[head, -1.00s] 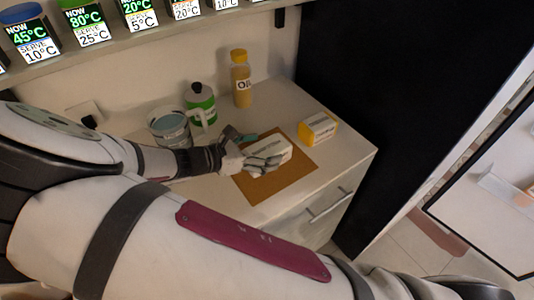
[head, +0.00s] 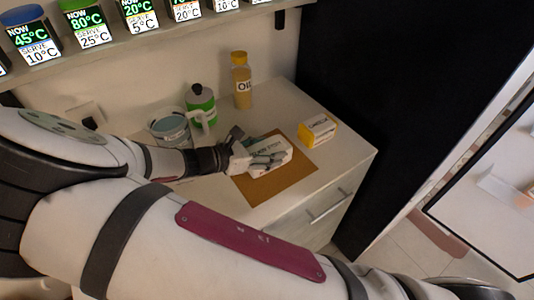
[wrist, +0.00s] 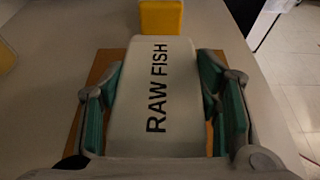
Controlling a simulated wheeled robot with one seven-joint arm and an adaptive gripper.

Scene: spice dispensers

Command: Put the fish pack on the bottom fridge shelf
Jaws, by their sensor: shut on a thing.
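The fish pack (wrist: 157,95) is a white box lettered "RAW FISH" in the wrist view. It also shows in the head view (head: 272,155), above or on a brown board (head: 290,180). My gripper (wrist: 163,100) has a teal-padded finger on each side of the pack and is shut on it. In the head view my gripper (head: 262,158) partly covers the pack. I cannot tell whether the pack touches the board. At the right of the head view a dark-framed pale panel (head: 500,185) shows, perhaps part of the fridge; no bottom shelf can be made out.
A yellow and white box (head: 319,131) stands behind the board. An oil bottle (head: 242,82), a green and white mug-like container (head: 201,104) and a round tin (head: 169,130) stand along the wall. A shelf of labelled dispensers (head: 92,27) hangs above. A tall black panel (head: 400,90) borders the counter.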

